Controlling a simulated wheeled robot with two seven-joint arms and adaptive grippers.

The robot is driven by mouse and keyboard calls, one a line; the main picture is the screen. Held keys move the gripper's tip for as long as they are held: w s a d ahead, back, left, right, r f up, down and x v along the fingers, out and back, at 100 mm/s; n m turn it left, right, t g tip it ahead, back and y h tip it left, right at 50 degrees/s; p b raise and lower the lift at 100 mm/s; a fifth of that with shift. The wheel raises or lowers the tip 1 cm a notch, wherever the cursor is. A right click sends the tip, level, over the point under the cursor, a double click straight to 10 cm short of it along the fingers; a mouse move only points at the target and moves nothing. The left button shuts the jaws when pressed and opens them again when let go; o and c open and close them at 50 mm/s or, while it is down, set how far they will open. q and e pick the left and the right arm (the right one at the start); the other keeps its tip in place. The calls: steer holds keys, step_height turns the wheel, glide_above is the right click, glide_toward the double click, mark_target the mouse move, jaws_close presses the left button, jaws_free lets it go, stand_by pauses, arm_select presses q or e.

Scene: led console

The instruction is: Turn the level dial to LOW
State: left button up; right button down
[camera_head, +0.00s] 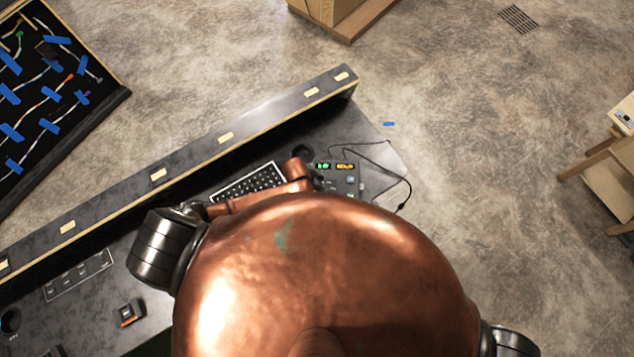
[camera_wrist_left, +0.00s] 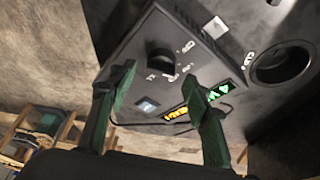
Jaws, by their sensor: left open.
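The level dial (camera_wrist_left: 160,62) appears as a round black knob on a dark panel (camera_wrist_left: 135,75) in the left wrist view. Small white marks surround it, too small to read, so its setting cannot be told. My left gripper (camera_wrist_left: 158,80) is open, its two green fingers pointing towards the panel with the knob seen between and just beyond the tips. I cannot tell whether they touch it. In the head view my left gripper (camera_head: 316,181) is mostly hidden by my copper arm, beside the panel (camera_head: 345,184). My right gripper is not in view.
Green (camera_head: 323,166) and amber (camera_head: 345,166) displays light the panel. A keyboard (camera_head: 248,182) lies left of it, and a black cable (camera_head: 408,190) loops right. A long raised ledge (camera_head: 200,154) runs behind.

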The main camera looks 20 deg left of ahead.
arm_select(q)
steer(key=v, duration=1)
